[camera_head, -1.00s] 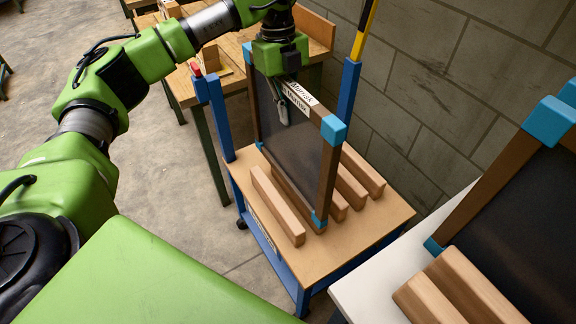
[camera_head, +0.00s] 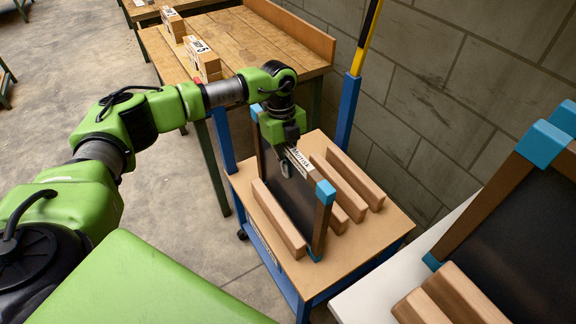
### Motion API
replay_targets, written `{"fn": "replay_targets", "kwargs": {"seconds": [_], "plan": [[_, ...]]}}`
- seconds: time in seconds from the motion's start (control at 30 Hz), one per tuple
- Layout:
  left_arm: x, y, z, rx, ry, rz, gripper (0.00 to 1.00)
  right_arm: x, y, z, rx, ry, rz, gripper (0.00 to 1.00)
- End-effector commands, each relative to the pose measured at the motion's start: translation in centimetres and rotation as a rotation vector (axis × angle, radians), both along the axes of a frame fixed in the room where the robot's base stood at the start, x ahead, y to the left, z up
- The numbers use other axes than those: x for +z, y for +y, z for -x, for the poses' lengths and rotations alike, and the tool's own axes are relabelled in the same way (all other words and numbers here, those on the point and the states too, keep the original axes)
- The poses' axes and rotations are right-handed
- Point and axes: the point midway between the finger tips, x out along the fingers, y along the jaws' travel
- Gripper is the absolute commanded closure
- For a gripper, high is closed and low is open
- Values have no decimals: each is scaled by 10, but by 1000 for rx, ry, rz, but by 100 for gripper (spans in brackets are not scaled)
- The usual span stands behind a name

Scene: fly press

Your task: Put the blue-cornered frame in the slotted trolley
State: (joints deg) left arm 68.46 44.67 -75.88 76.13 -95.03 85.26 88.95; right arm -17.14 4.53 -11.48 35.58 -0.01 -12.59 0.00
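The blue-cornered frame, with dark mesh and brown bars, is in my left gripper (camera_head: 285,166). The gripper is shut on the frame's labelled top bar (camera_head: 299,157). The frame (camera_head: 319,228) stands roughly upright in the slotted trolley (camera_head: 350,255), between the left wooden rail (camera_head: 279,218) and the rails to its right. Its near lower corner is beside the left rail's near end; I cannot tell whether it touches the trolley top. That rail hides part of its lower edge. My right gripper is out of view.
Another blue-cornered frame (camera_head: 535,225) stands at the right on a white table (camera_head: 375,298) with wooden rails (camera_head: 455,297). A blue post with a yellow-black top (camera_head: 348,112) rises at the trolley's back. A wooden workbench (camera_head: 255,45) stands behind; a block wall is at right.

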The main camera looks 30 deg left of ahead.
Motion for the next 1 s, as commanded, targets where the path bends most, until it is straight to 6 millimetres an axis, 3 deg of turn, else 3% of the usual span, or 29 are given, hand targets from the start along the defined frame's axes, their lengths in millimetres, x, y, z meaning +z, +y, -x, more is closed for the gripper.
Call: {"fn": "replay_targets", "kwargs": {"seconds": [0.23,0.33,0.67,0.87,1.0], "plan": [[-1,0,-1,0,-3,2,100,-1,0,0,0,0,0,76],[-2,0,0,0,0,0,79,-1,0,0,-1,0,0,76],[0,0,0,0,0,0,79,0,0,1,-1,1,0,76],[19,3,-2,0,-3,2,79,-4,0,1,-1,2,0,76],[49,7,-6,0,-5,1,79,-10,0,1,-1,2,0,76]]}}
